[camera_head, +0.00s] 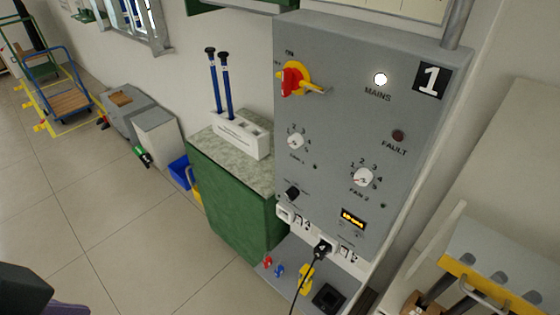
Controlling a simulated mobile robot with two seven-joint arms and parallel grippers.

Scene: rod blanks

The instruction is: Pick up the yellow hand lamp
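A small yellow object (305,279), which looks like the yellow hand lamp, is on the grey shelf (288,268) below the control panel. It is small in the picture, and the black cable hangs close beside it, so its full shape is hard to make out. No gripper fingers show in the view. A dark shape with a purple part cuts into the bottom left corner; I cannot tell which part of me it is, if any.
The grey control panel (345,110) overhangs the shelf. A black plug (323,249) trails a cable down past it. A red and a blue item and a black square box (328,298) share the shelf. A green cabinet (230,205) stands left. Open floor (110,235) lies further left.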

